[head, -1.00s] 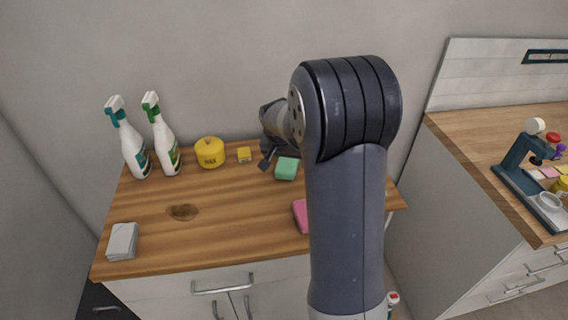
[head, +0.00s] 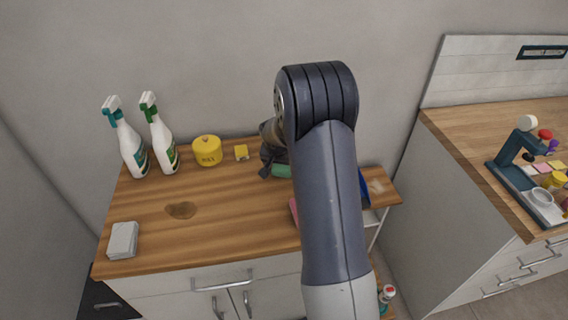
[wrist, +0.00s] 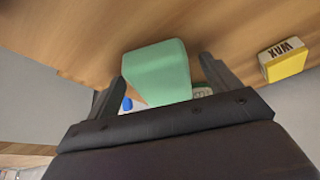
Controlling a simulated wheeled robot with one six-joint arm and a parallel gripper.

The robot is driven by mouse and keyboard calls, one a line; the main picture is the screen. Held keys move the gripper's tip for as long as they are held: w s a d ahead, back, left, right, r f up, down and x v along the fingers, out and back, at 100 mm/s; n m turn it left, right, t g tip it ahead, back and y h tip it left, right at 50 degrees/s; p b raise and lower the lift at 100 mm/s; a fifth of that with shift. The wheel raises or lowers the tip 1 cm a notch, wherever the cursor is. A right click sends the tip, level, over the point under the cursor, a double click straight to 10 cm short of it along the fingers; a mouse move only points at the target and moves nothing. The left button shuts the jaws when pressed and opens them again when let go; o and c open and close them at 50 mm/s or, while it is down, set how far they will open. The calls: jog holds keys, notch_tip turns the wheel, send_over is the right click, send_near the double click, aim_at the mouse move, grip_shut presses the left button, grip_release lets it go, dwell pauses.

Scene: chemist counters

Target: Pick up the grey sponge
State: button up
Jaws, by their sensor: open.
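A light grey block (head: 123,240), which looks like the grey sponge, lies at the front left corner of the wooden counter (head: 225,215). My gripper (head: 268,170) is far from it, at the back right of the counter, partly hidden by my arm. In the wrist view my gripper (wrist: 163,82) is open, with its fingers apart. A green sponge (wrist: 157,70) shows between and beyond the fingers; I cannot tell whether they touch it. The green sponge (head: 281,171) is partly covered in the head view. The grey block is not in the wrist view.
A pink block (head: 294,211) and a blue object (head: 364,187) are beside my arm. A dark stain (head: 181,210) marks the otherwise clear middle.

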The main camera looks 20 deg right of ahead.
aim_at(283, 166)
jog(key=c, duration=1.1)
jog(key=shift+s+r, duration=0.1)
jog(key=shift+r, duration=0.05)
jog(key=shift+r+b, duration=0.2)
jog(key=shift+b, duration=0.2)
notch_tip(283, 166, up, 7)
jog(key=shift+f+b, duration=0.1)
jog(key=shift+b, duration=0.45)
jog(key=s+a+b, duration=0.1)
jog(key=s, duration=0.5)
jog(key=s+a+b, duration=0.1)
jog(key=s, duration=0.6)
jog(key=s+a+b, duration=0.2)
jog(key=s, duration=0.4)
jog(key=shift+s+f, duration=0.25)
